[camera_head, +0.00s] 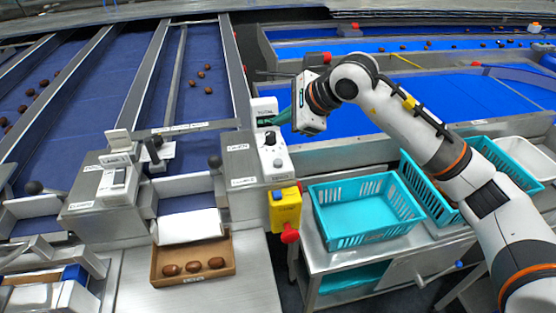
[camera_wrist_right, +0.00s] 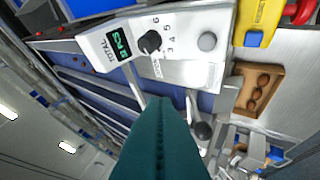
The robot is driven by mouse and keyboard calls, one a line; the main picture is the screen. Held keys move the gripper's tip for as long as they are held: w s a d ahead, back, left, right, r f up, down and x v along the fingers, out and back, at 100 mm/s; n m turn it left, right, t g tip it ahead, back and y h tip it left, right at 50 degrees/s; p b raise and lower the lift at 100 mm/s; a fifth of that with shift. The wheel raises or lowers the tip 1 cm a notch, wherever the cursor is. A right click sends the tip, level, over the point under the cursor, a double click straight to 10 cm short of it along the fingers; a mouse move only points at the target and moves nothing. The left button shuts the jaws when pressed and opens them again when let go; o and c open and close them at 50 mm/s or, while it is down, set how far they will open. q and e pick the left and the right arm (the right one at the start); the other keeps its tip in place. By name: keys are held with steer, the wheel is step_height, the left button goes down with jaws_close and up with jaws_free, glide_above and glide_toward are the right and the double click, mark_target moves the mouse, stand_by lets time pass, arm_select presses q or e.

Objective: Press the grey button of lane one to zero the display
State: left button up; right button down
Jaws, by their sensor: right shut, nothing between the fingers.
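The white counter unit (camera_head: 279,168) stands at the end of a lane, with a green-lit display (camera_head: 265,119) under the word TOTAL, a black knob (camera_head: 270,138) and a round grey button (camera_head: 278,163). In the right wrist view the display (camera_wrist_right: 118,45) reads a green count whose digits I cannot make out surely; the knob (camera_wrist_right: 149,42) and grey button (camera_wrist_right: 207,41) also show. My right gripper (camera_head: 272,121) has its teal fingers shut and empty, beside the display in the head view and apart from the button. In the wrist view its fingers (camera_wrist_right: 158,101) point toward the unit. My left gripper is out of view.
A yellow box (camera_head: 286,207) with a red knob (camera_head: 290,235) is below the unit. A brown tray (camera_head: 225,270) of dates lies at front. A turquoise crate (camera_head: 325,226) stands to the right. A black ball-topped lever (camera_head: 214,162) rises left of the unit.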

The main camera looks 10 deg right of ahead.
mark_target(278, 162)
steer(key=shift+f, duration=0.1)
step_height(278, 162, down, 8)
steer(key=b, duration=0.4)
steer(key=shift+f+b, duration=0.4)
steer(key=shift+b, duration=0.05)
steer(key=shift+r, duration=0.1)
stand_by(1.7)
steer(key=shift+f+b, duration=0.45)
steer(key=shift+b, duration=0.15)
